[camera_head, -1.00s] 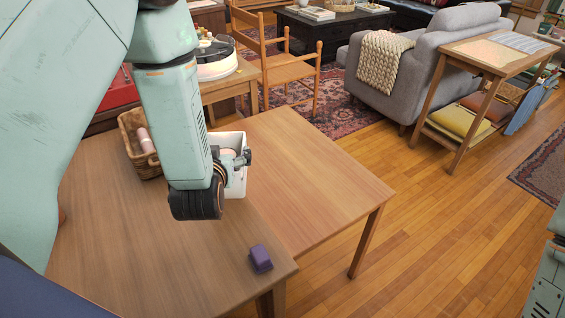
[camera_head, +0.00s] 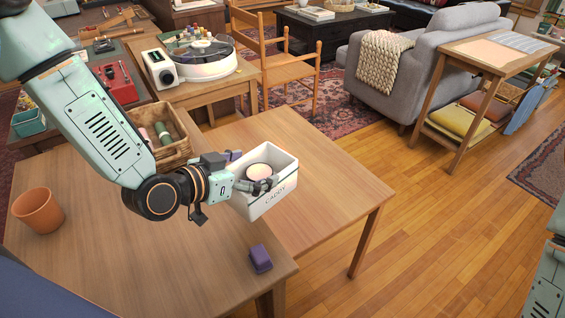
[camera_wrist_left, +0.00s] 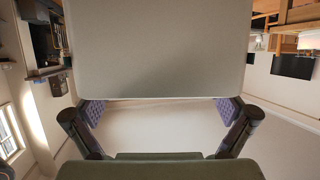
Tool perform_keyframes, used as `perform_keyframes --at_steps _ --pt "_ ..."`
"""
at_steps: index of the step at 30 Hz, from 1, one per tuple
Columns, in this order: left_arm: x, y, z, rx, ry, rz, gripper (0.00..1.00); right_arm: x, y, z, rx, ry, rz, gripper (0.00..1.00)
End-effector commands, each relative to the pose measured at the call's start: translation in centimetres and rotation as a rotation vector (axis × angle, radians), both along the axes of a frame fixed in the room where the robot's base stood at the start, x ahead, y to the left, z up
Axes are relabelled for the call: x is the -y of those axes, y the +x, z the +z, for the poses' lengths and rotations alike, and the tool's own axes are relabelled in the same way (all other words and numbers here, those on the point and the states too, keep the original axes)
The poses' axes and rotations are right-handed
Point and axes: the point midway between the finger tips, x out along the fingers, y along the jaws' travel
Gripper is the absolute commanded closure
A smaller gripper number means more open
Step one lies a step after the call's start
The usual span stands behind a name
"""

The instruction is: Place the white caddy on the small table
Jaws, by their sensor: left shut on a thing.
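The white caddy (camera_head: 284,186), lettered CADDY on its front, has a round pale pink thing (camera_head: 259,170) inside. My left gripper (camera_head: 250,178) comes from the left and is shut on the caddy's left side. The caddy appears over the left part of the lighter small table (camera_head: 335,185); I cannot tell whether its base touches wood. In the left wrist view, purple finger pads (camera_wrist_left: 160,112) lie either side of a pale surface, and a large grey panel covers the top. My right gripper is out of view.
The darker table (camera_head: 130,265) adjoins the small table and bears a purple block (camera_head: 260,258), a terracotta pot (camera_head: 39,211) and a wicker basket (camera_head: 172,150). The small table's right part is clear.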

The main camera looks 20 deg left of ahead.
Motion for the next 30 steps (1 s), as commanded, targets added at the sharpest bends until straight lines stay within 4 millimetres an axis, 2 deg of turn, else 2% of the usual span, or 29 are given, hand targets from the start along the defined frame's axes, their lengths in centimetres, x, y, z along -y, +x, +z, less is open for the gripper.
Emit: perform_keyframes --at_steps 15,30 --pt "2.7 -4.1 1.4 0.006 -0.001 -0.358 0.65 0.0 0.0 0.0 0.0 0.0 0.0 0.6" --pt "3.5 -6.0 1.6 0.004 -0.001 -0.49 0.65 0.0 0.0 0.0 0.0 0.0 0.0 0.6"
